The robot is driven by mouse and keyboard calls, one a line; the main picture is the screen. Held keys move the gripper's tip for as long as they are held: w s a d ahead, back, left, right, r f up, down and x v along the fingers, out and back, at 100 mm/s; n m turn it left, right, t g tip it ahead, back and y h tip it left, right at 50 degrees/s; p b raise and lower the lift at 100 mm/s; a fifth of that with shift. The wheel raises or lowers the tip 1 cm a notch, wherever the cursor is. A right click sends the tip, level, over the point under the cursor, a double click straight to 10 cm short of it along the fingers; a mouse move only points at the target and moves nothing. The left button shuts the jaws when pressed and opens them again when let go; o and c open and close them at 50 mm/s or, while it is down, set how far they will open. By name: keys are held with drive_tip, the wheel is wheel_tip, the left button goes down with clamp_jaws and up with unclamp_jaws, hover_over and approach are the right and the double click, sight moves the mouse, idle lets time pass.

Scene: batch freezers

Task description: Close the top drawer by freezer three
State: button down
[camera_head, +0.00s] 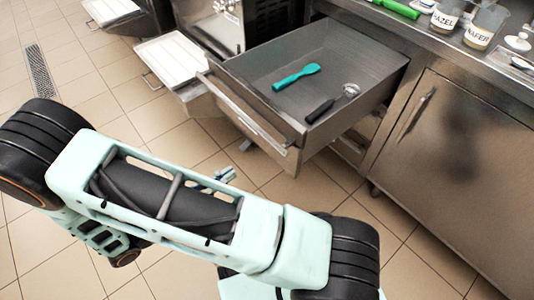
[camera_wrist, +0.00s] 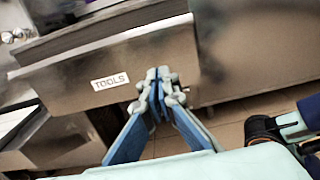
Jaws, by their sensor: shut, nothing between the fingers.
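The top drawer (camera_head: 322,48) stands pulled out from the steel counter in the head view. A teal spatula and a dark-handled scoop lie inside it. Its steel front (camera_wrist: 60,62) fills the upper left of the wrist view and carries a TOOLS label (camera_wrist: 110,82). My gripper (camera_wrist: 158,76) is shut and empty, in front of the drawer front, to the right of the label. I cannot tell whether the fingertips touch the front. In the head view my arm hides most of the gripper.
A steel cabinet door (camera_head: 455,150) is right of the drawer. Jars labelled HAZEL (camera_head: 445,17) and WAFER (camera_head: 481,32) stand on the counter. A machine with a white tray (camera_head: 171,60) is left of the drawer. Tiled floor lies open in front.

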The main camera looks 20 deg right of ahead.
drive_tip(key=b, duration=0.2)
hover_over(269, 147)
drive_tip(key=s+a, duration=0.2)
drive_tip(key=s, duration=0.2)
drive_tip(key=shift+s+d, duration=0.1)
drive_tip(key=shift+s, duration=0.05)
